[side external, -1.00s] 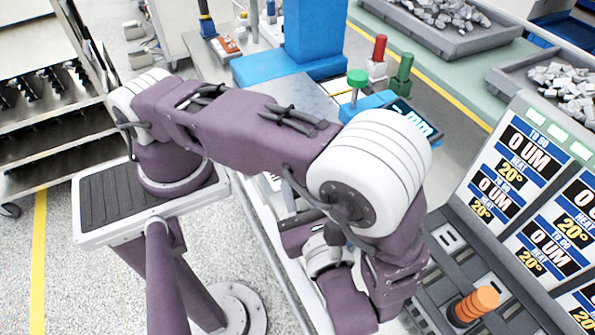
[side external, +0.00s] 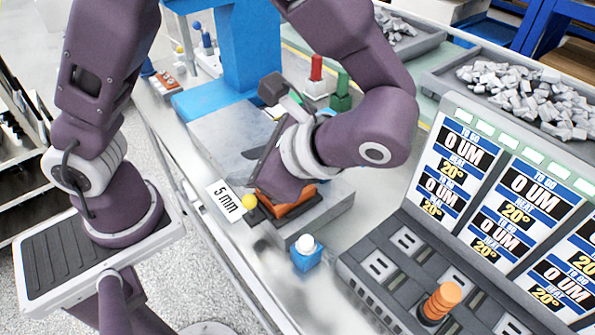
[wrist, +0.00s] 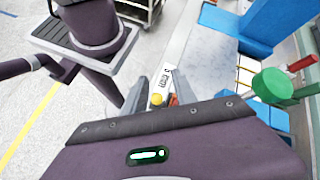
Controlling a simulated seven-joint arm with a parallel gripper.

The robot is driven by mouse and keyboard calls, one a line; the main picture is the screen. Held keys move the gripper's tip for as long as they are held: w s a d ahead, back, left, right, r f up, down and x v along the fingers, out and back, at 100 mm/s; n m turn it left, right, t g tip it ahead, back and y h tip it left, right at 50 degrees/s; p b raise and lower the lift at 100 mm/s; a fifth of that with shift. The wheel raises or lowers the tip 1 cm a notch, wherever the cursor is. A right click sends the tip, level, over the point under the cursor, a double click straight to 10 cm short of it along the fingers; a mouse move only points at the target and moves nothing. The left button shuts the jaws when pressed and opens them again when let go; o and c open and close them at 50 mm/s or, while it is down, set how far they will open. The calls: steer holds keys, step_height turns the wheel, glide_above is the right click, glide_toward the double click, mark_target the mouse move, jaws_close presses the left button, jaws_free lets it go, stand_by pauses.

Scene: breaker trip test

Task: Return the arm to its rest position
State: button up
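My gripper (wrist: 162,84) shows in the wrist view with its two grey fingers apart and nothing held between them. A yellow ball-shaped knob and a bit of orange show beyond the gap. In the side external view my purple hand (side external: 282,178) is low over a grey block (side external: 330,205), in front of the blue column. Its fingertips are hard to make out there, and I cannot tell whether they touch the orange part (side external: 300,205) beneath.
A "5 mm" label (side external: 226,203), a yellow knob (side external: 249,202) and a white-topped blue button (side external: 306,250) are close by. A blue column (side external: 250,45) stands behind. Display panels (side external: 500,200) and an orange knob (side external: 440,302) are at right. A green button (wrist: 272,85) shows in the wrist view.

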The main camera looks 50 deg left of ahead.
steer(key=s+a+r+n+t+h, duration=0.4)
steer(key=a+r+n+t+h, duration=0.2)
steer(key=r+n+t+h, duration=0.2)
steer(key=r+n+h, duration=0.1)
steer(key=n, duration=0.1)
steer(key=shift+n+h, duration=0.3)
steer(key=shift+n, duration=0.1)
